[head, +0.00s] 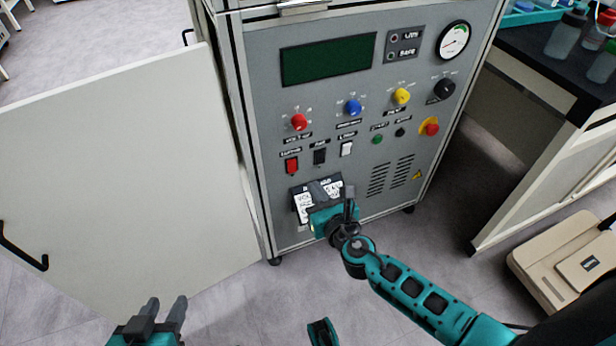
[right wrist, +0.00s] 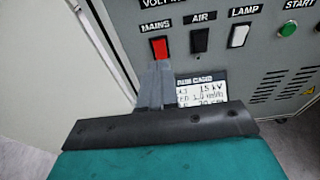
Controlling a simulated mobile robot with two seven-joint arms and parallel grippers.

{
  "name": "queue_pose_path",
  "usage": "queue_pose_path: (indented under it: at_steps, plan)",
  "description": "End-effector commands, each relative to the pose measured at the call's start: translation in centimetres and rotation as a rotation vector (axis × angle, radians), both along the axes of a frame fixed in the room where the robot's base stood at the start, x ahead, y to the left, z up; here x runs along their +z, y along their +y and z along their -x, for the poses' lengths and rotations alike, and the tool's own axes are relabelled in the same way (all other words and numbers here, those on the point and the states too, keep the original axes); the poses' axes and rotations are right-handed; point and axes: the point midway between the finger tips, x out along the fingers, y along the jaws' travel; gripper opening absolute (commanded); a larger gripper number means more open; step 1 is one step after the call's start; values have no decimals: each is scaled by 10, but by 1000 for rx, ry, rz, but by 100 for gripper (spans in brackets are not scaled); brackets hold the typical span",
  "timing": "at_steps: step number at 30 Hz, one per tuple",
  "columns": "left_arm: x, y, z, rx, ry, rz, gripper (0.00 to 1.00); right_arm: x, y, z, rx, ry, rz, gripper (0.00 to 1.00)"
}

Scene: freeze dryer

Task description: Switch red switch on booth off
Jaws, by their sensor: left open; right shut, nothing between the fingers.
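The red rocker switch (head: 292,166) sits on the grey panel of the booth (head: 260,75), at the left end of a row of switches. In the right wrist view the red switch (right wrist: 159,47) is under the label MAINS. My right gripper (head: 322,191) is in front of the lower panel, over part of a white label plate. Its shut, empty fingers (right wrist: 155,83) appear just below the red switch in the right wrist view; I cannot tell whether they touch the panel. My left gripper (head: 163,312) is open and empty at the bottom left of the head view.
A black switch (head: 319,156) and a white switch (head: 346,148) stand right of the red one. Knobs and a red emergency button (head: 430,127) are also on the panel. A white door (head: 120,170) stands open at left. A dark bench (head: 555,65) is at right.

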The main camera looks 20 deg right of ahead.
Motion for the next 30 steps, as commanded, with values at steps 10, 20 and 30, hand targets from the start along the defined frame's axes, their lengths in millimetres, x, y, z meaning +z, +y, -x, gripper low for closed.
queue_pose_path:
  at_steps: [10,20,30]
  plan:
    - [1,2,4,-2,12,-7,43,8,-1,18,-1,-1,1,0]
    - [1,2,5,-2,12,-6,43,8,-1,18,-1,0,1,0]
    - [2,1,4,1,12,-1,43,3,-1,36,-115,68,-380,0]
